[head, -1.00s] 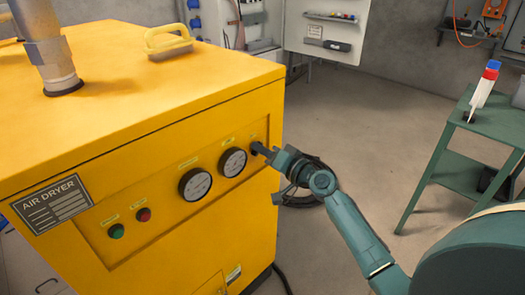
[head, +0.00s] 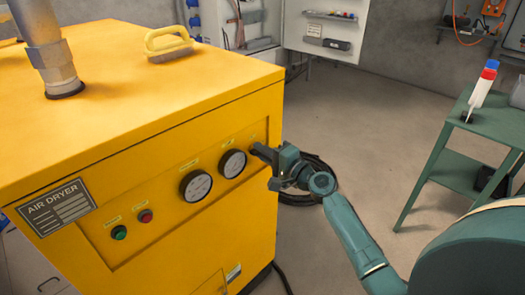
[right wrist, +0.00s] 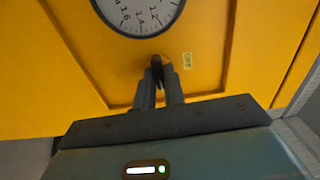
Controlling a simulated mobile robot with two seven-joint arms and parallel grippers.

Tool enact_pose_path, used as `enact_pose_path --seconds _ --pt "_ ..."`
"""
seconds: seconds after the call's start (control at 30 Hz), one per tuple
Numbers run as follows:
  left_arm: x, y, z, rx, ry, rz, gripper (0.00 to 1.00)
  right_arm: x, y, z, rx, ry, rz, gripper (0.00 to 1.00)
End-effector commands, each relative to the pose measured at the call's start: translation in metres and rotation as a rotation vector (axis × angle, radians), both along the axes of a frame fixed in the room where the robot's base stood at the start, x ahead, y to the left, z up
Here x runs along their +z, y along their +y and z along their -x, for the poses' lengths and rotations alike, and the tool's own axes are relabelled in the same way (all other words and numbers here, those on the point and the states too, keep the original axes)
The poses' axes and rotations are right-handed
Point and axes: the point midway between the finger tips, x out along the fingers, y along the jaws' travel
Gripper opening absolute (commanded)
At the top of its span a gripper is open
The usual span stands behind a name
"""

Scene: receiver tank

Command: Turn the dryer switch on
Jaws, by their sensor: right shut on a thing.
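The yellow air dryer (head: 210,225) fills the left of the head view, with a recessed control panel on its front. The dryer switch (right wrist: 157,66) is a small dark knob near the panel's right end, mostly hidden by my fingers. A small label (right wrist: 187,60) sits beside it; its text is hard to read. My right gripper (head: 256,150) is shut on the switch; its two fingers (right wrist: 160,82) also show close together around the knob in the right wrist view. My left gripper is not in view.
Two round gauges (head: 233,163) sit left of the switch, then red (head: 145,216) and green (head: 119,232) buttons. A green table (head: 450,165) with bottles stands at the right. A coiled black hose (head: 318,165) lies on the floor behind my wrist.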

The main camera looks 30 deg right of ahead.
Motion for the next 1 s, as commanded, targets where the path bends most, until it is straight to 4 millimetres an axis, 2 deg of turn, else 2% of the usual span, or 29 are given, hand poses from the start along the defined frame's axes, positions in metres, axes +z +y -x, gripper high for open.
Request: enact_pose_path --seconds 0.57,0.6,0.8,0.87,1.0 --pt "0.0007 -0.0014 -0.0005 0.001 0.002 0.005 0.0 -0.001 -0.0001 0.0003 0.0 0.013 -0.036 0.0" --pt "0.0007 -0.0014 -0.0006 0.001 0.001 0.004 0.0 -0.001 -0.0001 0.0003 0.0 0.013 -0.036 0.12" --pt "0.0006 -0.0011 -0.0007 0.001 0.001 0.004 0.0 -0.0008 -0.0001 0.0002 0.0 0.013 -0.035 0.28" --pt "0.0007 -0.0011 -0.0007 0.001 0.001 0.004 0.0 -0.0007 -0.0001 0.0002 0.0 0.013 -0.034 0.33" --pt "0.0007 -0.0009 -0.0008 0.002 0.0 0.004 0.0 -0.0004 0.0 0.0001 0.0 0.012 -0.033 0.33"
